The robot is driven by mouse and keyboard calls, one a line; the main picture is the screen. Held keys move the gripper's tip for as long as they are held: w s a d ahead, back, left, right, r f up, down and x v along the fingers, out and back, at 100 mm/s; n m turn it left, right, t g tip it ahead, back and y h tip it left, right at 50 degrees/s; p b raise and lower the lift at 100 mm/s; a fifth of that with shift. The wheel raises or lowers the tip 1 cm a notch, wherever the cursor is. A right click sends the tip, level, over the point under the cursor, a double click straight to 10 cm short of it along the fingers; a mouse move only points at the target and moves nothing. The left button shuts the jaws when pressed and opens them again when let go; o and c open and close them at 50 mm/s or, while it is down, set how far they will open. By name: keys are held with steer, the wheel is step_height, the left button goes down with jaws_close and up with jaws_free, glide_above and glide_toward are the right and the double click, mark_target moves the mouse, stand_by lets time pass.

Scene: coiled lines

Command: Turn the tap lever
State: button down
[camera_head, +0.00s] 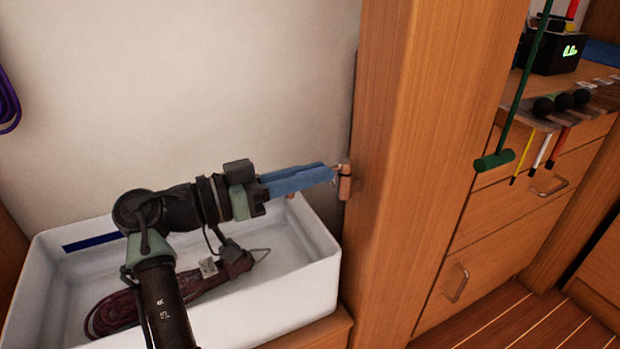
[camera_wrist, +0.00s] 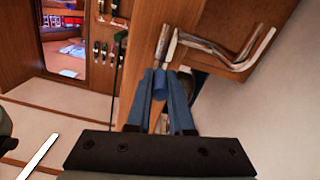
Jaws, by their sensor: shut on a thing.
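The tap (camera_head: 345,183) is a small copper-coloured fitting on the side of the wooden post, just beyond my fingertips. In the wrist view, its curved metal pipe (camera_wrist: 225,57) runs to the right. My gripper (camera_head: 331,173) has long blue fingers and reaches right, over the white sink, to the tap. In the wrist view, my fingertips (camera_wrist: 161,74) are close together around a short blue piece, which looks like the tap lever (camera_wrist: 160,88). The gripper is shut on it. The fingers hide most of the lever in the head view.
Below my arm is the white sink (camera_head: 325,262), with a dark red coiled line (camera_head: 118,312) in it. The wooden post (camera_head: 420,150) stands directly right of the tap.

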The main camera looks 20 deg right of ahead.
steer(key=c, duration=0.8)
jaws_free()
steer(key=a+p, duration=0.1)
steer(key=a, duration=0.3)
steer(key=s+a+p, duration=0.1)
steer(key=a, duration=0.3)
steer(key=a+p, duration=0.1)
steer(key=a, duration=0.3)
steer(key=shift+s+a, duration=0.4)
